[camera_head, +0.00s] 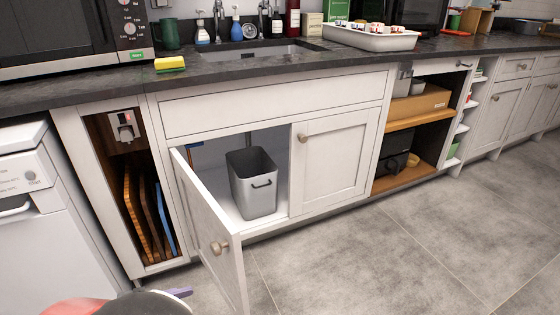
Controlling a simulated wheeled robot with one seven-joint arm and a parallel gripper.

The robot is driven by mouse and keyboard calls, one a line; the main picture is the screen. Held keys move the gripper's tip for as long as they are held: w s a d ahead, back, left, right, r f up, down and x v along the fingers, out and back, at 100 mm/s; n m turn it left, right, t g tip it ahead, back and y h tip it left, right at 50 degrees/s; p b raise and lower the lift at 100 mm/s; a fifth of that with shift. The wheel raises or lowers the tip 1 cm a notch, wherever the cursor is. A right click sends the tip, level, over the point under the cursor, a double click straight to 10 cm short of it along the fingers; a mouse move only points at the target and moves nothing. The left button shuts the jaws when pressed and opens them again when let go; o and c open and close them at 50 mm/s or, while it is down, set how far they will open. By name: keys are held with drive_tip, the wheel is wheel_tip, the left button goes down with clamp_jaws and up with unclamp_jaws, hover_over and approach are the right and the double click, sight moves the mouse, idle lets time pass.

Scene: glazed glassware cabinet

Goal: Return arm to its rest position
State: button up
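A rounded red, white and black part of my arm shows at the bottom left edge, cut off by the picture. A small purple tip beside it appears to be part of my gripper (180,292); the rest is hidden or out of frame. I cannot tell whether it is open or shut, or whether it holds anything. It shows left of the open cabinet door (212,232), low in front of the units. Any contact with the door is not visible.
The left sink-cabinet door stands swung out into the room; the right door (329,164) is shut. A grey bin (253,190) stands inside. The counter (300,62) above holds a microwave (70,35), sponge (170,64) and tray (372,40). The floor (400,245) at right is clear.

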drive_tip(key=w+d+r+m+g+y, duration=0.3)
drive_tip(key=d+m+g+y, duration=0.15)
drive_tip(key=d, duration=0.55)
drive_tip(key=w+d+r+m+g+y, duration=0.25)
drive_tip(key=d+m, duration=0.25)
drive_tip(key=d, duration=0.5)
drive_tip(key=s+d+r+m+t+y, duration=0.1)
drive_tip(key=s+d+m+t+y, duration=0.1)
drive_tip(key=d+m, duration=0.5)
drive_tip(key=s+d+r+m+t+y, duration=0.2)
drive_tip(key=s+d+m+t+y, duration=0.1)
drive_tip(key=s+d+m+y, duration=0.1)
drive_tip(key=d+m+y, duration=0.1)
drive_tip(key=d+m, duration=0.1)
drive_tip(key=shift+d+r+m, duration=0.15)
drive_tip(key=shift+d+m, duration=0.2)
